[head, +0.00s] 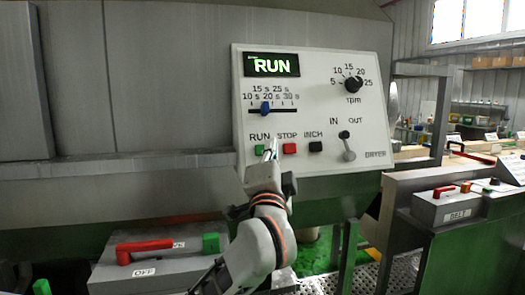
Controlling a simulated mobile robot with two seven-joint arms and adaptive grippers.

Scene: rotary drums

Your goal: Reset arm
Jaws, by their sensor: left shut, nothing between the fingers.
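My left gripper (271,150) is shut and empty. Its tip is in front of the lower part of the white dryer control panel (310,75), between the green RUN button (260,150) and the red STOP button (289,149). I cannot tell whether it touches the panel. The display (271,65) reads RUN. The blue slider (265,108) is near the 20 s mark. The black rpm knob (353,85) and the black INCH button (315,147) are clear of the gripper. The IN/OUT lever (347,147) hangs downward. My right gripper is out of view.
A grey BELT box (446,207) sits on a ledge at right. A metal rail (120,164) runs left of the panel. Benches stand at the far right.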

